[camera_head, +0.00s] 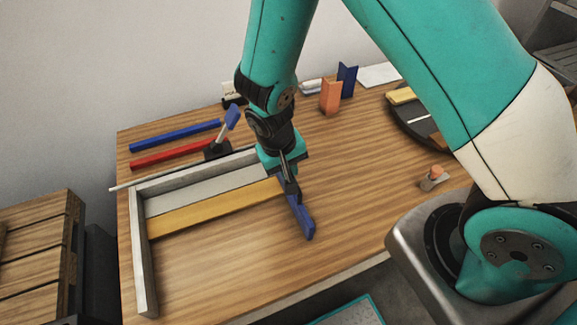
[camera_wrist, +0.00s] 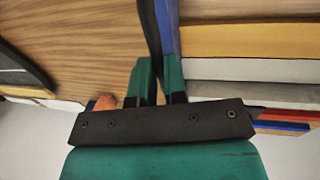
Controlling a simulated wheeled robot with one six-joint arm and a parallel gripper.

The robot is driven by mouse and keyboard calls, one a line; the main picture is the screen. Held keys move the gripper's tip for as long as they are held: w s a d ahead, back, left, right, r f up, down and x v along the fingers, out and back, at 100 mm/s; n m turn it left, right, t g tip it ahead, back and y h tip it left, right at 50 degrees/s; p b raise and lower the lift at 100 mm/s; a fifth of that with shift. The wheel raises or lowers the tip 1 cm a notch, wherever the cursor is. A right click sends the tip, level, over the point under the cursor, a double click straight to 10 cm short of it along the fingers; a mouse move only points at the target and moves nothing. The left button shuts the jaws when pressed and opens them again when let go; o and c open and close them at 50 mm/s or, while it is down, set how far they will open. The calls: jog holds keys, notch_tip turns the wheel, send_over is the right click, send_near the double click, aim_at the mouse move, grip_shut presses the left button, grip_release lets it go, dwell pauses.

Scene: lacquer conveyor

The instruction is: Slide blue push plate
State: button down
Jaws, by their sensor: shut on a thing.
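The blue push plate (camera_head: 301,216) lies at the right end of a yellow bar (camera_head: 217,208) on the wooden table. My gripper (camera_head: 290,186) points down and is shut on the plate's dark upright part near its back end. The wrist view shows my gripper (camera_wrist: 160,98) with its green fingers either side of this dark part, and the blue push plate (camera_wrist: 168,25) beside the yellow bar (camera_wrist: 247,42). The exact contact between plate and bar end is hard to tell. A pale grey bar (camera_head: 205,191) lies behind the yellow one, inside a grey frame (camera_head: 143,255).
A blue bar (camera_head: 175,135) and a red bar (camera_head: 187,153) lie behind the frame. A blue-handled lever (camera_head: 231,118) stands beside my arm. Orange (camera_head: 331,96) and blue (camera_head: 347,80) blocks stand at the back, with a dark round turntable (camera_head: 412,122) on the right. The front of the table is clear.

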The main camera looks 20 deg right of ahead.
jog(key=c, duration=1.2)
grip_release()
jog(key=shift+o, duration=0.2)
jog(key=shift+r, duration=0.15)
jog(key=a+r+b, duration=0.2)
jog(key=a+r, duration=0.1)
jog(key=r, duration=1.4)
jog(key=shift+a, duration=0.2)
jog(key=s+r+n+y, duration=0.3)
jog(key=s+r, duration=0.1)
jog(key=s, duration=0.4)
jog(key=s+r+n+y, duration=0.3)
jog(key=s+r+n, duration=0.1)
jog(key=s, duration=0.4)
jog(key=shift+s+d+r, duration=0.2)
jog(key=shift+d+r, duration=0.15)
jog(key=shift+r, duration=0.05)
